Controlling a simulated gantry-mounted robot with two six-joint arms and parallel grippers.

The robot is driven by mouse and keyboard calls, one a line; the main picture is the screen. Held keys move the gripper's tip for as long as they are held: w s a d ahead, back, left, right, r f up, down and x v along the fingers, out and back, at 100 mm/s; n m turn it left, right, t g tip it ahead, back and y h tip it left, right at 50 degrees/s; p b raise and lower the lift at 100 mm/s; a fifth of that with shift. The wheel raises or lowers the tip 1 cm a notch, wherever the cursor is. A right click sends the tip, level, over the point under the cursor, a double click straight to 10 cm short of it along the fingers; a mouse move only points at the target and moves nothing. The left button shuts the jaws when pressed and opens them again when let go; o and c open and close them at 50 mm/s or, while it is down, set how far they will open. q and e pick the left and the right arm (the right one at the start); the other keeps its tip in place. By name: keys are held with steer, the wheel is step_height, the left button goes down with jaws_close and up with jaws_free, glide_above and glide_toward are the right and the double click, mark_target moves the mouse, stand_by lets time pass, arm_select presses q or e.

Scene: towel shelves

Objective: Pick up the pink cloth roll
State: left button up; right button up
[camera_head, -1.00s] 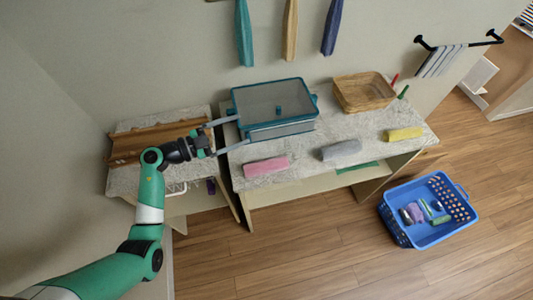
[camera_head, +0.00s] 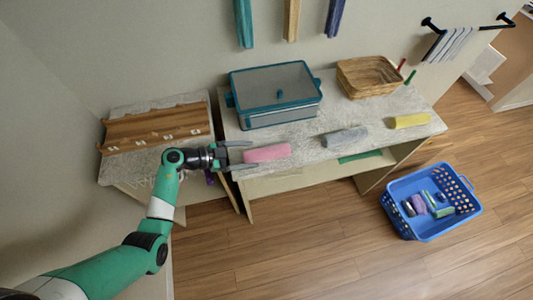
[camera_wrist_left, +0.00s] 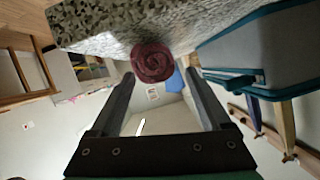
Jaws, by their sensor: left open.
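The pink cloth roll (camera_head: 267,153) lies on the stone-topped shelf (camera_head: 300,137), near its front left corner. In the left wrist view its spiral end (camera_wrist_left: 152,62) faces me, ahead of the fingertips. My left gripper (camera_head: 241,155) is open at the left end of the roll, its two fingers spread to either side in the head view. The left wrist view shows both fingers (camera_wrist_left: 160,85) apart with nothing held between them. I cannot tell whether a finger touches the roll. My right gripper is not in view.
A grey roll (camera_head: 345,138) and a yellow roll (camera_head: 409,121) lie further right on the shelf. A teal-edged box (camera_head: 270,119) and a wicker basket (camera_head: 367,91) stand behind. A wooden rack (camera_head: 155,113) is left. A blue basket (camera_head: 459,222) sits on the floor.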

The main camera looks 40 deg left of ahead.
mark_target(259, 154)
arm_select(q)
steer(key=b+x, duration=0.1)
steer(key=x, duration=0.1)
steer(key=b+x, duration=0.1)
steer(key=x, duration=0.1)
steer(key=shift+d+f, duration=0.25)
steer(key=shift+f, duration=0.1)
steer(key=shift+w, duration=0.25)
steer(key=shift+r, duration=0.1)
steer(key=c, duration=1.1)
